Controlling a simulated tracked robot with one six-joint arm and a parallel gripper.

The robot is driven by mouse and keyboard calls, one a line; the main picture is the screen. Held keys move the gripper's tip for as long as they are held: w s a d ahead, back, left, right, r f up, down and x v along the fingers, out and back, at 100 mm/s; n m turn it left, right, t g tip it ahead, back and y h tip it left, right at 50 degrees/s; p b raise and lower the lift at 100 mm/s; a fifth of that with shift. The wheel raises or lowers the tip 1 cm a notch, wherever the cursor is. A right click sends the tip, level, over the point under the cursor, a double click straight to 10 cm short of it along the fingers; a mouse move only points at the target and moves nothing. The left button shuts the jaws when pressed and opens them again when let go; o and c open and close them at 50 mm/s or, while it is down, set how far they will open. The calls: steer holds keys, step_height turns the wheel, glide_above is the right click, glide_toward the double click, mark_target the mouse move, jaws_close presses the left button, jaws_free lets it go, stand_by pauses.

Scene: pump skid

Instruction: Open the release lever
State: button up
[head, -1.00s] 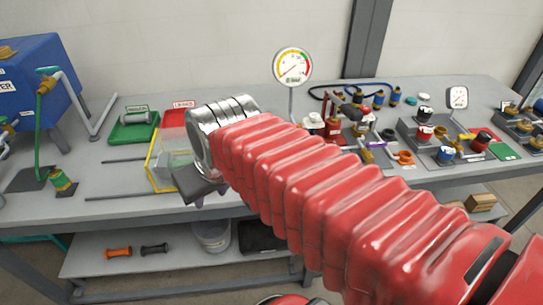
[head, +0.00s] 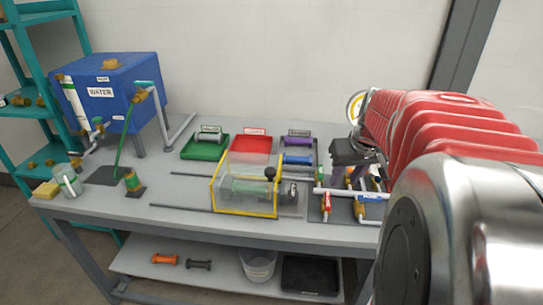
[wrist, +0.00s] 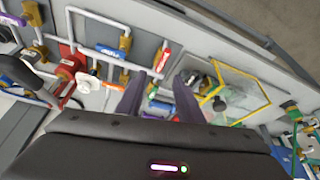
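A black-knobbed lever (head: 270,173), which looks like the release lever, stands at the right end of a clear, yellow-edged box (head: 230,212) on the bench. Its dark knob also shows in the wrist view (wrist: 219,104), right of my fingers. The lower part of the lever is hard to make out. My gripper (head: 346,180) hangs over the bench to the right of the lever, apart from it. In the wrist view my gripper's two fingers (wrist: 158,97) are spread, with nothing held between them.
A blue water tank (head: 113,90) is at the left. The front bench strip is mostly clear.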

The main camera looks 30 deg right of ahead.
mark_target(327, 203)
steer(key=x, duration=1.4)
steer(key=shift+r, duration=0.1)
steer(key=shift+c, duration=0.2)
jaws_close()
stand_by(0.3)
